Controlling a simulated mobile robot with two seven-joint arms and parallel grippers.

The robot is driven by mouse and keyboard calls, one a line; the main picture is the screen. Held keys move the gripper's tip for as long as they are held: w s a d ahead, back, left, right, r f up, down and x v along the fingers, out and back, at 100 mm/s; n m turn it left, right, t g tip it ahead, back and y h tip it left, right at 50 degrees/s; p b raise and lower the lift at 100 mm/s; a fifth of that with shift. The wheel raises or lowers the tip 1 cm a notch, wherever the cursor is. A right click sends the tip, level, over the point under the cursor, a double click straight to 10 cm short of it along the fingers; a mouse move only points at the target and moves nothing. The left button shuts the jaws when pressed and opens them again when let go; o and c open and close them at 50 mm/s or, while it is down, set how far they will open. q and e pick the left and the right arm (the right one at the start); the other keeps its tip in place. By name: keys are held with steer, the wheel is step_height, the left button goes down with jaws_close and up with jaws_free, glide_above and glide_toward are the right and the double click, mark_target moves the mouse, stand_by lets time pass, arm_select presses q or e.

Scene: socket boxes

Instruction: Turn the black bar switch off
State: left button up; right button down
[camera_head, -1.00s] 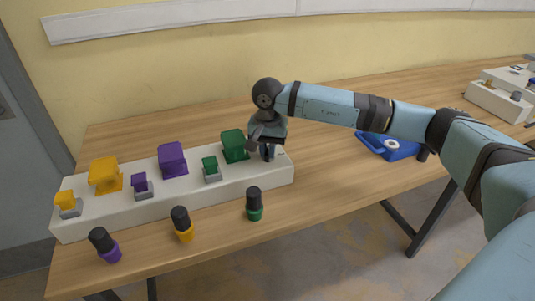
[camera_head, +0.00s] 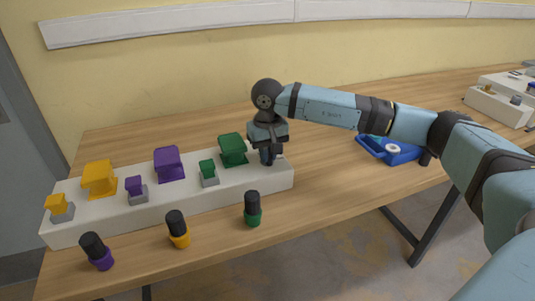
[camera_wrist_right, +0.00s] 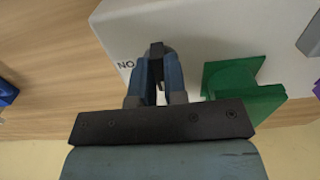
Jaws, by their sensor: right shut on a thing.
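The black bar switch (camera_wrist_right: 157,50) stands at the right end of the white socket box (camera_head: 210,188), between the fingers of my right gripper. My right gripper (camera_head: 267,155) points down there, and in the right wrist view its blue fingers (camera_wrist_right: 158,75) are shut on the bar. The letters "NO" (camera_wrist_right: 126,65) show on the box beside the switch. In the head view the fingers mostly hide the switch. My left gripper is in neither view.
Next to the gripper is a green socket cover (camera_head: 232,150). Purple (camera_head: 168,163) and orange (camera_head: 99,178) covers stand further left. Purple (camera_head: 97,251), orange (camera_head: 178,229) and green (camera_head: 252,209) banded plugs stand in front. A blue tray (camera_head: 390,149) lies to the right.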

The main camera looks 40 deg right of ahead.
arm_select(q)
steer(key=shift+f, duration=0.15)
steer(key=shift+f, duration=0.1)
arm_select(e)
steer(key=c, duration=1.2)
jaws_free()
steer(key=shift+o, duration=0.2)
arm_select(q)
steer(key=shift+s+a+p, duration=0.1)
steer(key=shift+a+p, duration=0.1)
steer(key=shift+p, duration=0.55)
arm_select(e)
step_height(320, 180, up, 14)
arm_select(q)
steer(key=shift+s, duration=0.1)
arm_select(e)
steer(key=shift+s+f, duration=0.15)
